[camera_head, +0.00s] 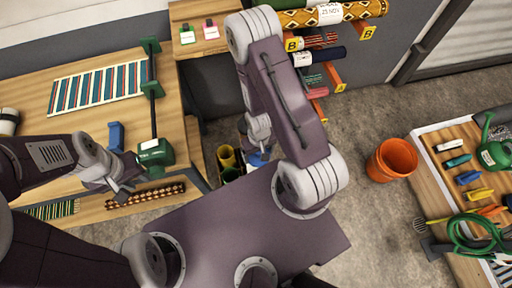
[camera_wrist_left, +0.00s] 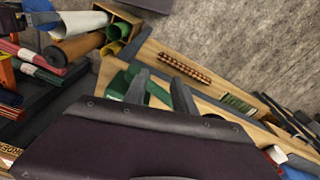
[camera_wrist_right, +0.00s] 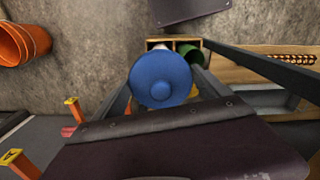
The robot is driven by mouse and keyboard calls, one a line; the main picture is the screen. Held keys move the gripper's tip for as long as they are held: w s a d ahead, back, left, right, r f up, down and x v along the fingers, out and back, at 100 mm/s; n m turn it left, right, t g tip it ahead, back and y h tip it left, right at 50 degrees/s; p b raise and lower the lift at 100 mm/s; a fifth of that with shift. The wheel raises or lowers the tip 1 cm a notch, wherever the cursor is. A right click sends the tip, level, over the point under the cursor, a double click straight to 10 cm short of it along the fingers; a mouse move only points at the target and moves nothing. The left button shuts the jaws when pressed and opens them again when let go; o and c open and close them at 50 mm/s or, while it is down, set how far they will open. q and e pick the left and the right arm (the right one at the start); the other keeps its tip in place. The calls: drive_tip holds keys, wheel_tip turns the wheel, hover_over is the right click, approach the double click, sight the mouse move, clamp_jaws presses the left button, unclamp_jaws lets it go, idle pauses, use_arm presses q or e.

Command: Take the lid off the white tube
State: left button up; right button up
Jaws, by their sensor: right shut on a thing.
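My right gripper (camera_head: 258,146) is shut on a round blue lid (camera_wrist_right: 160,80), seen face-on between its fingers in the right wrist view. In the left wrist view the white tube (camera_wrist_left: 82,22) leans out of a wooden box, with blue at its outer end, so the lid appears to be on it. In the right wrist view only a bit of the white tube (camera_wrist_right: 158,45) shows behind the lid. I cannot tell whether there is a gap between lid and tube. My left gripper (camera_wrist_left: 160,88) is open and empty, over the workbench's edge near a green clamp.
The wooden box (camera_wrist_left: 122,17) also holds green and yellow tubes. A workbench (camera_head: 95,120) with striped weaving and a green clamp (camera_head: 155,155) stands left. An orange bucket (camera_head: 391,160) and a tool table (camera_head: 440,190) are right. Rolled rugs hang on a rack at the back.

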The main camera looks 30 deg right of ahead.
drive_tip(key=shift+s+a+r, duration=0.15)
drive_tip(key=shift+s+r, duration=0.25)
drive_tip(key=shift+s, duration=0.2)
drive_tip(key=shift+s+a+r, duration=0.15)
drive_tip(key=shift+s+r, duration=0.2)
drive_tip(key=shift+s, duration=0.2)
drive_tip(key=s+r+p, duration=0.1)
drive_tip(key=p, duration=0.2)
drive_tip(key=s+p, duration=0.2)
drive_tip(key=p, duration=0.1)
drive_tip(key=s+a+r+p, duration=0.1)
drive_tip(key=p, duration=0.2)
drive_tip(key=shift+s+a+r, duration=0.1)
drive_tip(key=shift+s+r, duration=0.25)
